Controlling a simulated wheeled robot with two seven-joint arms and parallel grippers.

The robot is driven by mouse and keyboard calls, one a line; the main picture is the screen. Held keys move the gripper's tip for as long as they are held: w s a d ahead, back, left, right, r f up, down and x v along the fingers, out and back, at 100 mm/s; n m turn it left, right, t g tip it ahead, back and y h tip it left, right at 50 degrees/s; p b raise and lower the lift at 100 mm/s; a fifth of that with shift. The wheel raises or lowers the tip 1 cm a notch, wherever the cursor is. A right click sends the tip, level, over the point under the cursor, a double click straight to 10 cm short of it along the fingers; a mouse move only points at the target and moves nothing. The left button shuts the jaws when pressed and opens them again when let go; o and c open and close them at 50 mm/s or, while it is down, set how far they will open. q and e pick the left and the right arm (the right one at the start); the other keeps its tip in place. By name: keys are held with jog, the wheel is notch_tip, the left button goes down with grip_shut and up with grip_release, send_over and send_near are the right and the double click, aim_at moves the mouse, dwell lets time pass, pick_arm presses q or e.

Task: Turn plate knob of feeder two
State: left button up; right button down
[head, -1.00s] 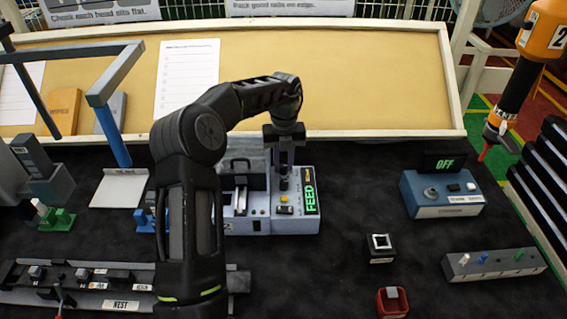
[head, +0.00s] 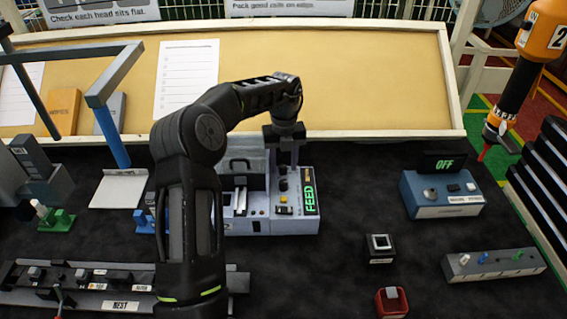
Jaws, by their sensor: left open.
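A grey feeder unit (head: 262,222) with a lit green FEED display stands on the dark mat, mid-picture. Dark knobs (head: 283,186) sit on its right-hand panel, above yellow and dark buttons. Which of them is the plate knob I cannot tell, and I cannot read a number two on the unit. My left gripper (head: 286,160) points down over the back of that panel. It is open, with its fingers apart near the upper knob; whether they touch it I cannot tell. My left arm covers the feeder's left side. My right gripper is not in view.
A blue-grey box (head: 440,208) with an OFF display stands at right. A black block (head: 380,245), a red cup (head: 391,301) and a grey peg strip (head: 492,263) lie on the mat. A NEST rail (head: 95,300) is at front left. A blue-posted stand (head: 112,130) rises at left.

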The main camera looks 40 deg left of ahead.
pick_arm(q)
jog(key=shift+s+m, duration=0.1)
jog(key=shift+m, duration=0.2)
